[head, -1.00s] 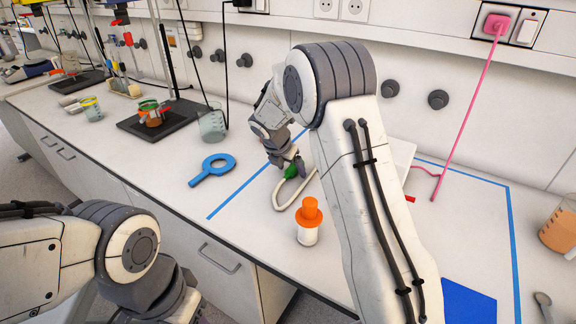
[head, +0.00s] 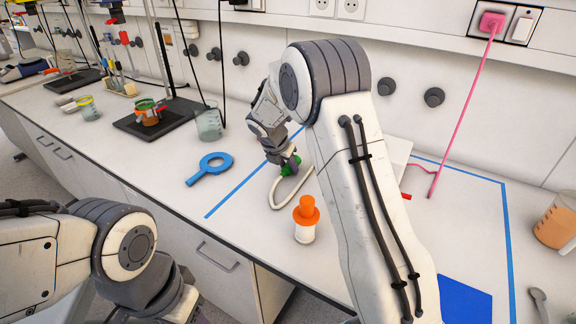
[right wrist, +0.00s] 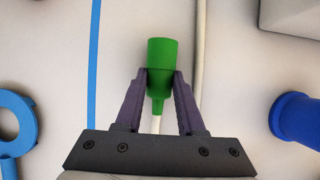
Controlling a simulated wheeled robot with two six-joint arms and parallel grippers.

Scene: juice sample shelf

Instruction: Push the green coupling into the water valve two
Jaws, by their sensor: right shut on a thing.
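My right gripper (right wrist: 161,82) is shut on the green coupling (right wrist: 161,62), its purple fingers on either side of it in the right wrist view. In the head view the coupling (head: 287,173) shows low over the white bench, partly covered by my gripper (head: 293,162). A pale hose (head: 280,196) runs from it in a loop on the bench. Dark round valves sit on the back wall, one (head: 386,86) and another (head: 434,97) right of my right arm. Which is water valve two I cannot tell. My left gripper is mostly cut off at the bottom edge.
A white bottle with an orange top (head: 306,218) stands near the front edge. A blue ring tool (head: 210,167) lies left. A beaker (head: 209,122) stands behind it. A pink cable (head: 462,110) hangs at right. Blue tape (head: 508,240) marks the bench.

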